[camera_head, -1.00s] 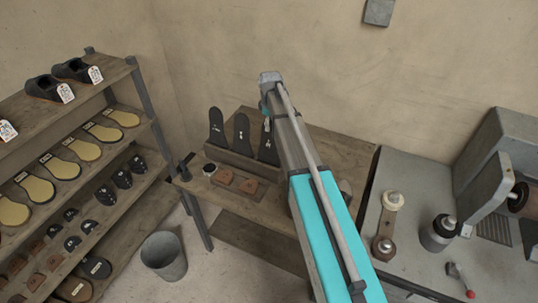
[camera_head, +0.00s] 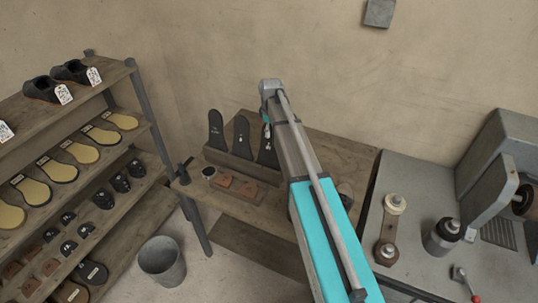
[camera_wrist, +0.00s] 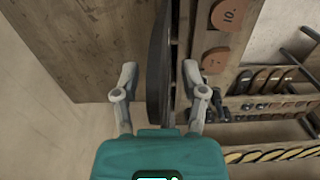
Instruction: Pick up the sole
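Dark soles stand upright in a wooden rack on the workbench: one at the left (camera_head: 216,130), one in the middle (camera_head: 241,137) and one at the right (camera_head: 267,148), partly hidden by my arm. In the wrist view, a dark sole (camera_wrist: 158,70) shows nearly edge-on between the two fingers of my gripper (camera_wrist: 159,75). The fingers are open, one on each side of it, with a visible gap on both sides. The head view does not show the fingertips clearly, so I cannot tell which sole this is.
Brown heel pieces (camera_head: 225,180) lie in front of the rack on the wooden bench (camera_head: 340,150). A shelf (camera_head: 100,52) with shoes and soles stands at the left, a metal bucket (camera_head: 162,262) on the floor. A grey machine (camera_head: 500,150) is at the right.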

